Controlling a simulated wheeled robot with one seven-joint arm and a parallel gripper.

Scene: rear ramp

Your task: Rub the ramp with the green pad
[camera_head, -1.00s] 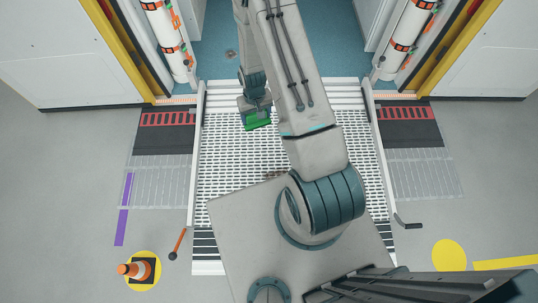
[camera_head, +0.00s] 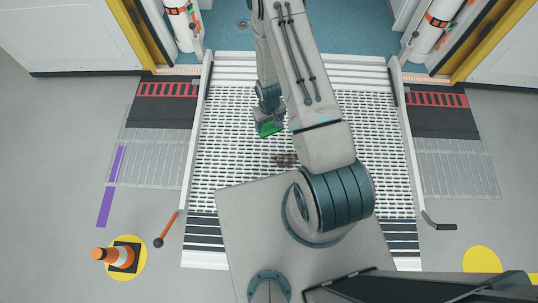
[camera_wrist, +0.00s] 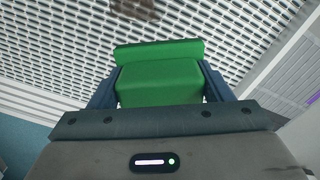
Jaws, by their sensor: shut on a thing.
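The ramp (camera_head: 235,180) is a pale perforated panel with white side rails, running from the blue floor down to the grey floor. A brown stain (camera_head: 285,159) lies on it, partly beside my arm. It also shows at the top edge of the wrist view (camera_wrist: 136,8). The green pad (camera_head: 270,129) is over the upper middle of the ramp, on the far side of the stain. My gripper (camera_head: 267,118) is shut on the pad; the wrist view shows the pad (camera_wrist: 160,82) between its two blue fingers. I cannot tell whether the pad touches the ramp.
An orange-and-white cone (camera_head: 119,256) stands at the lower left. Handles stick out beside the ramp, one orange (camera_head: 168,228) at left, one black (camera_head: 440,226) at right. A dark spot (camera_head: 242,23) marks the blue floor. Grey floor at left is mostly clear.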

